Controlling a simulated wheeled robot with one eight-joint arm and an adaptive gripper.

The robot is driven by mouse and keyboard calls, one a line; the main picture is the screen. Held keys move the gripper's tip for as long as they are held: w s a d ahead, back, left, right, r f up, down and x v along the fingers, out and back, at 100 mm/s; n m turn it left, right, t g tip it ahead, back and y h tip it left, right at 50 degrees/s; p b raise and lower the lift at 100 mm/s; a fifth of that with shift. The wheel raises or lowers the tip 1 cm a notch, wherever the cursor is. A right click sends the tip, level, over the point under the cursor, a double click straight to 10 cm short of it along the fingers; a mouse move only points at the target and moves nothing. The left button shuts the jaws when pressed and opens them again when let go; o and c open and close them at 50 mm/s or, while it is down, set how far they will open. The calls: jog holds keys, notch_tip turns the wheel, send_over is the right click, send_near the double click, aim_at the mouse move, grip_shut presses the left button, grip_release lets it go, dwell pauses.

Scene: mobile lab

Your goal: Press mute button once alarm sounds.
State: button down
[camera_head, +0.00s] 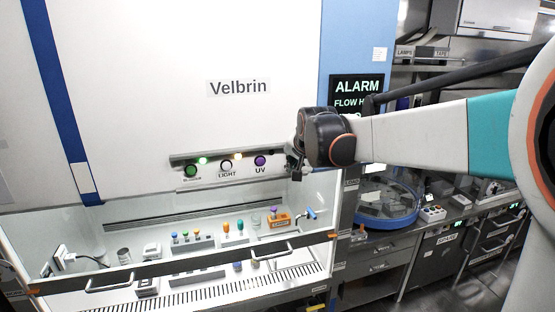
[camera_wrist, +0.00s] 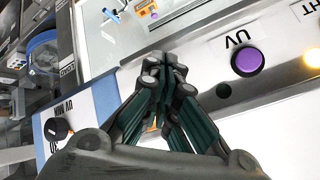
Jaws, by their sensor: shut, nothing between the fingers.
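The alarm sign (camera_head: 357,92), black with pale lettering, reads "ALARM" above "FLOW H"; my arm hides the rest of its lower line. I see no button labelled mute in either view. A control strip on the white hood carries a green blower button (camera_head: 191,171), a light button (camera_head: 226,167) and a purple UV button (camera_head: 260,161). The purple button also shows in the wrist view (camera_wrist: 248,61). My gripper (camera_wrist: 165,60) is shut and empty, left of that button in the wrist view. In the head view my gripper (camera_head: 297,172) is right of the strip.
A black knob (camera_wrist: 58,129) labelled "UV MIN" is on the panel at left in the wrist view. The hood sash handle bar (camera_head: 200,263) crosses the front, with small lab items behind it. A round blue machine (camera_head: 388,205) stands at right.

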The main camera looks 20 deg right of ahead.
jog(key=shift+w, duration=0.5)
dwell(0.5)
jog(key=shift+s, duration=0.9)
jog(key=s, duration=0.5)
jog(key=shift+s+a+p, duration=0.1)
jog(key=shift+p, duration=0.25)
dwell(0.6)
